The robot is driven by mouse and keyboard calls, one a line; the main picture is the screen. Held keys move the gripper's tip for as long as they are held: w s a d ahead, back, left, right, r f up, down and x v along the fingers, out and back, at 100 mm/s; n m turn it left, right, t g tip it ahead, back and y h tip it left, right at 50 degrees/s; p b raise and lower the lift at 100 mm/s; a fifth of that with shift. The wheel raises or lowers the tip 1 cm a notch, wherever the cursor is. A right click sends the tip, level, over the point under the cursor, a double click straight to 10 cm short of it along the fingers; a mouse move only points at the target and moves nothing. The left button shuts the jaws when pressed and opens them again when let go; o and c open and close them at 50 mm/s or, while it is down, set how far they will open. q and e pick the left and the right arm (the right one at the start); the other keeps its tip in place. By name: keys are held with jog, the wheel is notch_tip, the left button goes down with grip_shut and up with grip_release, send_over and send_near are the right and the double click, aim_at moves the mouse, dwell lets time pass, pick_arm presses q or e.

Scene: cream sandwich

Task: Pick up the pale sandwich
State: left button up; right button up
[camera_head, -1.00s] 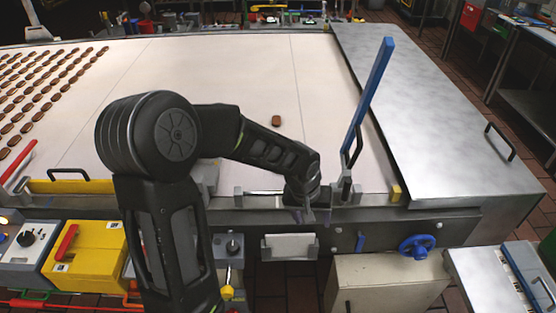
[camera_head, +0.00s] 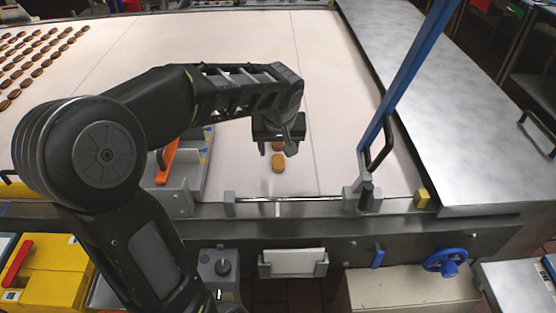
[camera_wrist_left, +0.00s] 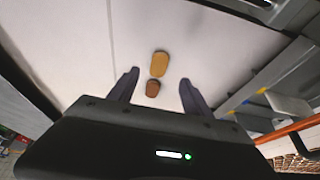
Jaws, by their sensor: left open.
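The pale sandwich (camera_head: 278,164) is a golden tan, rounded oblong lying on the white belt near its front edge. A darker brown sandwich (camera_head: 277,146) lies right behind it, partly covered by my gripper. My left gripper (camera_head: 278,150) points down over the belt around these two. In the left wrist view the open fingers (camera_wrist_left: 159,78) stand on either side, with the brown sandwich (camera_wrist_left: 152,89) between them and the pale sandwich (camera_wrist_left: 159,63) just past the fingertips. Nothing is held. My right gripper is not in view.
Rows of brown sandwiches (camera_head: 38,60) lie at the far left of the belt (camera_head: 335,130). A blue upright bar (camera_head: 405,75) with a black handle stands to the right. A grey fixture with an orange handle (camera_head: 166,162) is left of the gripper. A metal rail (camera_head: 290,206) edges the front.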

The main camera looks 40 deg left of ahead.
aim_at(278, 164)
pick_arm(q)
jog(key=shift+x, duration=1.2)
jog(key=shift+f+p, duration=0.3)
jog(key=p+x, duration=0.1)
jog(key=x, duration=0.3)
jog(key=shift+w+f, duration=0.1)
jog(key=shift+f, duration=0.25)
jog(key=shift+c, duration=0.3)
grip_shut()
